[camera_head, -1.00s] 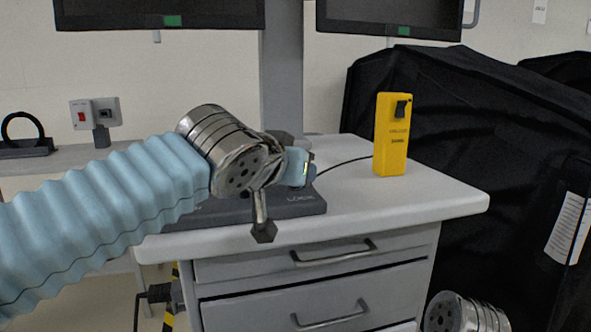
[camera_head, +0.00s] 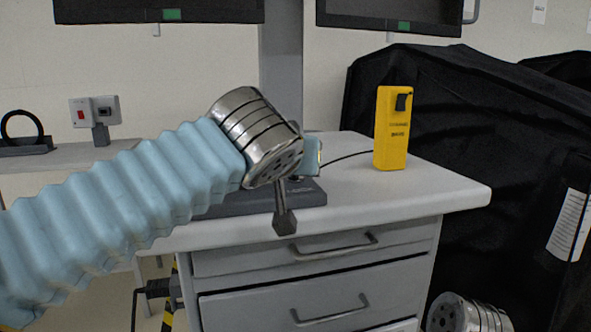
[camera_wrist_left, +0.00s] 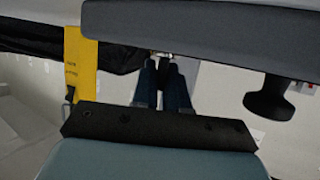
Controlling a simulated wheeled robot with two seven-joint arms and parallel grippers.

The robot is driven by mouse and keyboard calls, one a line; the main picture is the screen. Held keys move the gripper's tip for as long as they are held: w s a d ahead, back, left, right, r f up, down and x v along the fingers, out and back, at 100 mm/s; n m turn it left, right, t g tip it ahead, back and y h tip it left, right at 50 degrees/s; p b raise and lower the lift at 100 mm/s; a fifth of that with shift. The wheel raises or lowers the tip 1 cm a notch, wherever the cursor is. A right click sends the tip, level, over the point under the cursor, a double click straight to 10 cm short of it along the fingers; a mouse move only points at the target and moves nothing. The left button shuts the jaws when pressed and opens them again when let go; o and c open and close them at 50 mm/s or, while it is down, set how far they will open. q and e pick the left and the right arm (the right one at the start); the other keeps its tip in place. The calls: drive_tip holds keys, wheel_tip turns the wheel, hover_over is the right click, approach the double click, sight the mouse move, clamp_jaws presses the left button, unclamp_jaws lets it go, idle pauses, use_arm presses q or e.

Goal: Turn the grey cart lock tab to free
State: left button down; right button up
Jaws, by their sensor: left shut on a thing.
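The dark grey lock base (camera_head: 240,204) lies on the cart top in the head view, its left and back parts covered by my left arm. In the left wrist view a dark grey slab, apparently this base (camera_wrist_left: 190,35), crosses the top.
A yellow handheld box (camera_head: 391,130) stands on the cart top (camera_head: 440,192), with a black cable running left. A dark knob (camera_wrist_left: 270,100) sticks out from the slab. Black-covered carts (camera_head: 470,130) stand at right. Two screens hang above.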

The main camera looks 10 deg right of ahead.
use_arm(q)
drive_tip(key=n+y, duration=0.3)
drive_tip(key=shift+d+t, duration=0.1)
drive_tip(key=shift+t, duration=0.3)
drive_tip(key=shift+n+y+p, duration=0.3)
drive_tip(key=shift+n+y, duration=0.9)
drive_tip(key=shift+y, duration=0.5)
drive_tip(key=c, duration=1.2)
unclamp_jaws()
drive_tip(key=shift+c, duration=0.2)
drive_tip(key=v, duration=1.3)
drive_tip(key=shift+s+r, duration=0.3)
drive_tip(key=shift+d, duration=0.1)
